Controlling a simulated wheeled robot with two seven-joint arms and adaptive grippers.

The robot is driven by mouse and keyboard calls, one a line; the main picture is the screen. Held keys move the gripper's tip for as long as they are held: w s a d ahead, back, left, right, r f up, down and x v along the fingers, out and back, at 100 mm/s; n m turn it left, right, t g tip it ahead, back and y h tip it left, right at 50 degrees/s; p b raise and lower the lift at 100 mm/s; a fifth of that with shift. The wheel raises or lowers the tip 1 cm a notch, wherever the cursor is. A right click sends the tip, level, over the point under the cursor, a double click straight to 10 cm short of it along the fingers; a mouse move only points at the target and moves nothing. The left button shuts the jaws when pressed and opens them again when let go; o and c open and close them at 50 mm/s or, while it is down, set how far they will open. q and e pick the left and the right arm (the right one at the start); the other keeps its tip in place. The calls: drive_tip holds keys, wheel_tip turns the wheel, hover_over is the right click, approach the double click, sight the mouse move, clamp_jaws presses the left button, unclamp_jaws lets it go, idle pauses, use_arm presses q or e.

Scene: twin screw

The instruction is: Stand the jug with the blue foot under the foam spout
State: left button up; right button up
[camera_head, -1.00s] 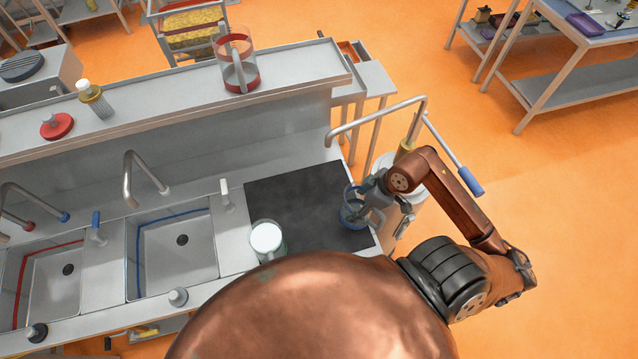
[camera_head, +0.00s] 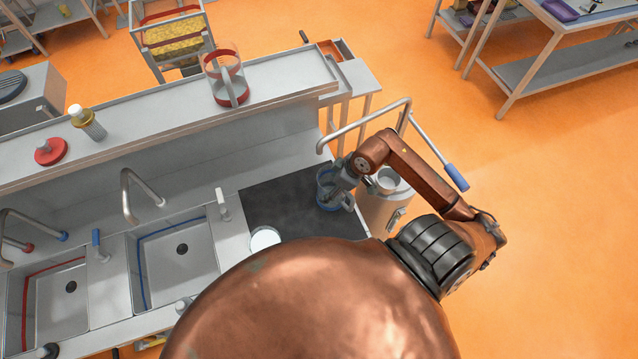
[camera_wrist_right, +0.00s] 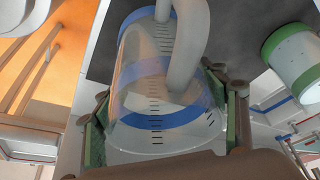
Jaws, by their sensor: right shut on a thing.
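The clear jug with the blue foot (camera_head: 324,181) is over the right part of the dark mat (camera_head: 285,205). Whether its foot touches the mat is unclear. My right gripper (camera_head: 336,190) is shut on it. In the right wrist view the jug (camera_wrist_right: 150,75), with blue bands and a scale, sits between the green pads of my right gripper (camera_wrist_right: 165,130). My left gripper is not in view.
A white-topped vessel (camera_head: 265,238) stands at the mat's left; a green-banded vessel (camera_wrist_right: 292,60) shows in the wrist view. A metal keg (camera_head: 385,212) stands right of the counter. A red-banded jug (camera_head: 226,75) stands on the shelf. Sinks with taps lie left.

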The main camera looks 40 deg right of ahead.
sight(320, 180)
drive_tip(key=w, duration=0.1)
drive_tip(key=w+a, duration=0.2)
drive_tip(key=w, duration=0.1)
drive_tip(key=shift+p, duration=0.4)
wheel_tip(320, 180, down, 3)
drive_tip(key=shift+f+p, duration=0.1)
drive_tip(key=shift+p, duration=0.35)
drive_tip(key=shift+f, duration=0.2)
drive_tip(key=o, duration=1.3)
drive_tip(key=shift+f, duration=0.1)
drive_tip(key=b+v, duration=0.1)
drive_tip(key=v, duration=1.1)
drive_tip(key=shift+b, duration=0.4)
